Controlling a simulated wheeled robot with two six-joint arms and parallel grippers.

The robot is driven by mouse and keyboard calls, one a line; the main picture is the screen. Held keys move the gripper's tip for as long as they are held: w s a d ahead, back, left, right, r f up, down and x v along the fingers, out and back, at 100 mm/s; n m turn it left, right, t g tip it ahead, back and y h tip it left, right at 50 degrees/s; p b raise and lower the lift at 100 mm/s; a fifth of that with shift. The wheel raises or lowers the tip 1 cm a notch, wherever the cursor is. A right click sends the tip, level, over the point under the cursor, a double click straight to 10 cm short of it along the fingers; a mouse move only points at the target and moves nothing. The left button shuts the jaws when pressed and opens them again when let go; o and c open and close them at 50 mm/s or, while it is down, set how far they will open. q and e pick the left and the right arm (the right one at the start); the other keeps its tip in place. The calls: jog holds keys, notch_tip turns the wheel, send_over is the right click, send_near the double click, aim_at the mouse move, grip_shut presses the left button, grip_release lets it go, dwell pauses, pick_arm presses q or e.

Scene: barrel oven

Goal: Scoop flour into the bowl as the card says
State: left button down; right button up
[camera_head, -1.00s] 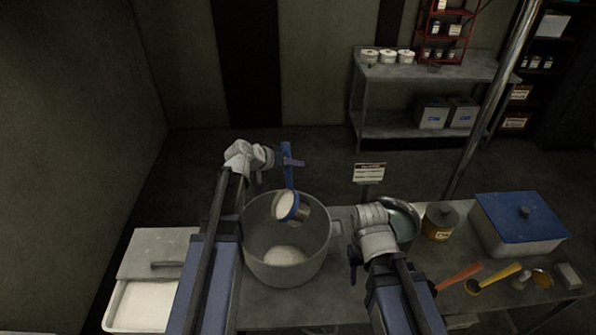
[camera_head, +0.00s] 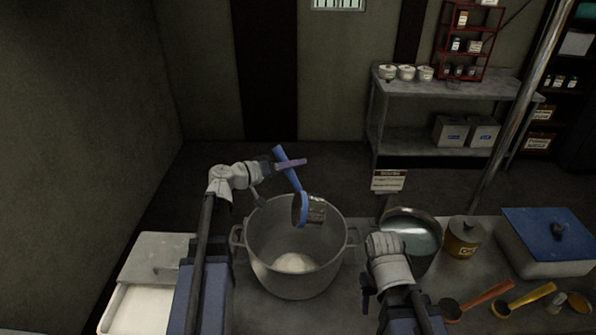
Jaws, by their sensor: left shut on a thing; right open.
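My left gripper (camera_head: 287,165) is shut on the blue handle of a scoop (camera_head: 300,209). The scoop is held over the large grey pot-like bowl (camera_head: 257,264), with its cup tipped on its side and its mouth facing left. A mound of white flour (camera_head: 294,263) lies on the bowl's bottom. The flour bin (camera_head: 118,301) stands at the left with its lid slid part way back and white flour inside. The card (camera_head: 389,181) stands behind the table; its text is too small to read. My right gripper (camera_head: 368,290) is open and empty, right of the bowl.
A metal bowl of pale liquid (camera_head: 411,236), a brown canister (camera_head: 463,238) and a blue-lidded box (camera_head: 547,240) stand at the right. An orange-handled scoop (camera_head: 487,294) and a yellow-handled scoop (camera_head: 527,293) lie in front. A metal pole rises behind.

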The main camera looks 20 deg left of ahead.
aim_at(286, 171)
pick_arm(q)
jog(key=shift+s+a+f+n+t+h+b, duration=0.3)
jog(key=shift+a+f+t+h+b, duration=0.3)
jog(key=shift+b, duration=1.25)
jog(key=shift+s+a+f+n+t+h+b, duration=0.25)
jog(key=shift+a+f+t+h+b, duration=0.3)
jog(key=shift+b, duration=1.25)
jog(key=shift+s+a+f+n+t+h+b, duration=0.15)
jog(key=shift+a+n+t+h+b, duration=0.25)
jog(key=shift+b, duration=0.65)
jog(key=shift+s+a+r+n+t+h+b, duration=0.15)
jog(key=shift+a+n+t+h+b, duration=0.2)
jog(key=shift+b, duration=0.65)
